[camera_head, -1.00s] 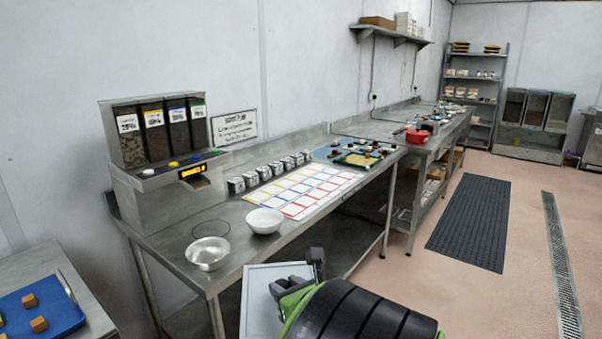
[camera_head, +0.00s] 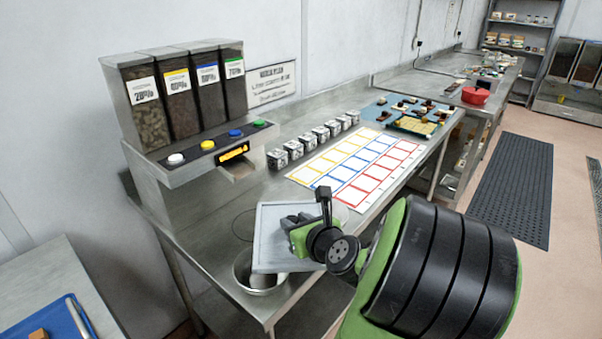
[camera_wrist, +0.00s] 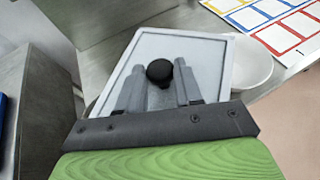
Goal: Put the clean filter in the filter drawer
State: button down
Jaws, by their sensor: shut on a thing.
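The clean filter, a flat pale square panel with a light rim (camera_head: 268,222), is held above the near end of the steel bench. My gripper (camera_head: 303,226) is shut on it. In the wrist view my fingers (camera_wrist: 160,88) close on either side of a round black knob (camera_wrist: 159,71) on the face of the filter (camera_wrist: 208,62). The filter is tilted and covers part of a steel bowl (camera_head: 262,286). I cannot make out a filter drawer in either view.
A dispenser (camera_head: 180,165) with several clear hoppers stands at the bench's left end. A white bowl (camera_wrist: 252,66) sits close by the filter. A colour-bordered card sheet (camera_head: 362,166) and several small tins (camera_head: 308,145) lie behind. A blue tray (camera_head: 52,322) is at lower left.

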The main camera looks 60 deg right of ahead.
aim_at(289, 216)
jog(key=w+p, duration=0.1)
jog(key=w+d+r+p, duration=0.1)
jog(key=p, duration=0.3)
jog(key=shift+w+d+r, duration=0.3)
jog(key=shift+w+r, duration=0.1)
jog(key=shift+w+f+p, duration=0.2)
jog(key=shift+w+p, duration=0.1)
jog(key=shift+p, duration=0.65)
jog(key=w+d+f, duration=0.2)
jog(key=w+d, duration=0.4)
jog(key=w, duration=0.5)
notch_tip(289, 216, down, 7)
jog(key=shift+r+b, duration=0.1)
jog(key=shift+b, duration=1.1)
jog(key=shift+r, duration=0.15)
jog(key=c, duration=1.2)
grip_release()
jog(key=shift+f, duration=0.2)
jog(key=o, duration=0.4)
